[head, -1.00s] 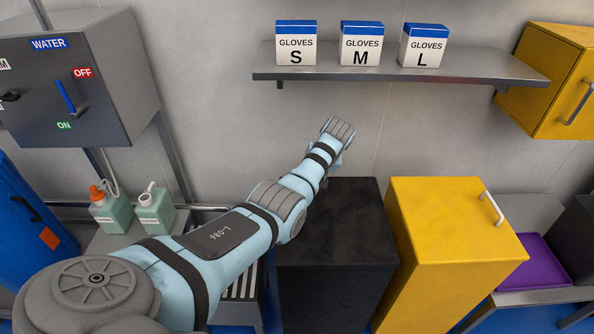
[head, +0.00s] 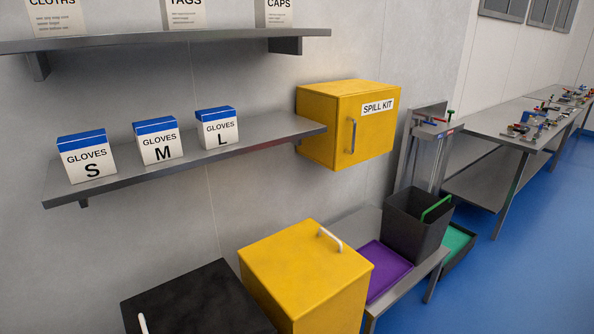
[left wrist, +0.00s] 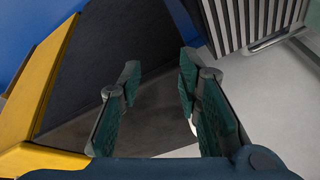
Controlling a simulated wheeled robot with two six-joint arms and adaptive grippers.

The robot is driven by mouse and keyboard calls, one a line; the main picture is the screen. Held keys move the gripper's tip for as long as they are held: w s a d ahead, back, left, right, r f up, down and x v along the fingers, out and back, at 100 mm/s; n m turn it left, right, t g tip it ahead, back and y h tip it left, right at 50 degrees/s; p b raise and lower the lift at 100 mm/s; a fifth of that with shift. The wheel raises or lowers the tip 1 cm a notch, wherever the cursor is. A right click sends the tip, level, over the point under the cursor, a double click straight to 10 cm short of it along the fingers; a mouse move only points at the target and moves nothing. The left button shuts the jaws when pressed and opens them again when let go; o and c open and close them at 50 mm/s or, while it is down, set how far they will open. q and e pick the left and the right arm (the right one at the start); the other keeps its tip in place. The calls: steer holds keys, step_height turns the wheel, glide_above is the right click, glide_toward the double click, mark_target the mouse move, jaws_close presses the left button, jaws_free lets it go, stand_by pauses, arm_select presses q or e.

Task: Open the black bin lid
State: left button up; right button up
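The black bin (head: 200,302) stands at the bottom left of the head view, its flat dark lid looking closed. A white handle (head: 143,323) shows at its front edge, cut off by the frame. In the left wrist view the black bin (left wrist: 95,65) fills the middle, behind my left gripper (left wrist: 158,82). That gripper is open, with nothing between its fingers. A small white piece (left wrist: 193,127), perhaps the handle, is mostly hidden behind the right-hand finger. I cannot tell whether they touch. My right gripper is in neither view.
A yellow bin (head: 310,262) stands right beside the black one. A glove shelf (head: 257,133) and yellow spill kit box (head: 345,120) are on the wall above. A purple tray (head: 388,270) and a dark open tub (head: 415,225) sit to the right. A slatted grey rack (left wrist: 245,22) shows in the left wrist view.

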arm_select(q)
steer(key=s+d+r+m+h, duration=0.1)
steer(key=s+d+r, duration=0.15)
steer(key=s, duration=0.45)
steer(key=s+d+r+m+h, duration=0.1)
steer(key=s+d+r+m, duration=0.15)
steer(key=s, duration=0.55)
step_height(320, 180, down, 18)
steer(key=a+n+g, duration=0.1)
steer(key=a, duration=0.1)
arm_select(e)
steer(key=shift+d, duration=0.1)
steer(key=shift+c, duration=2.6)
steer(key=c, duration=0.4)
arm_select(q)
steer(key=s+f+g, duration=0.1)
steer(key=s+f, duration=1.4)
steer(key=shift+a, duration=0.2)
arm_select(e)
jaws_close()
